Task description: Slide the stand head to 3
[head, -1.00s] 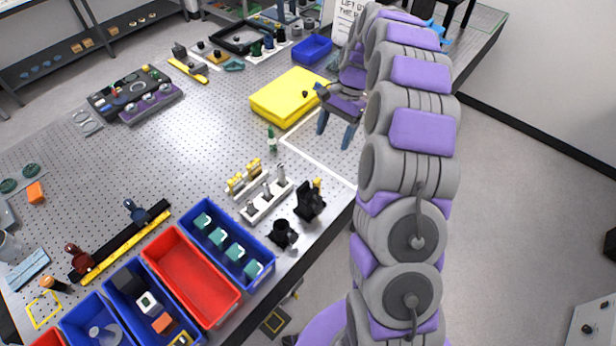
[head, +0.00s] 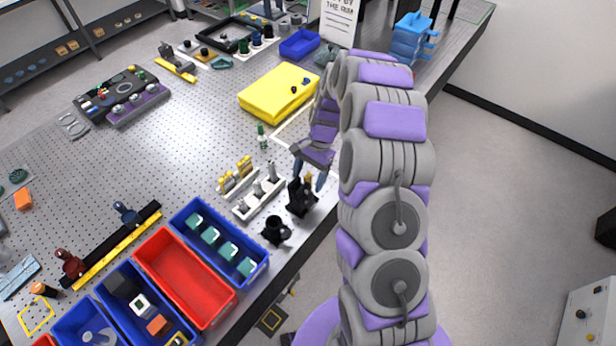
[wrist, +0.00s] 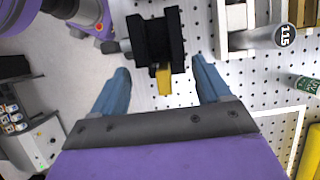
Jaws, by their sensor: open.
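A black block-shaped fixture with a yellow tab stands near the table's front edge; I take it for the stand (head: 300,197), but no scale or number is readable on it. In the wrist view the black block (wrist: 158,38) is ahead of my fingers, and its yellow tab (wrist: 163,80) points into the gap between them. My gripper (head: 309,174) is open and empty just above and beside this fixture; both blue fingers (wrist: 160,66) show in the wrist view, one on each side of the tab, apart from it. The fixture's lower part is hidden.
A white holder with metal posts (head: 242,211) is close on the left, a small black cup-like mount (head: 276,230) in front. A green bottle (head: 262,137) and yellow box (head: 262,100) stand behind. A black rail with a yellow strip (head: 120,244) lies left of the bins.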

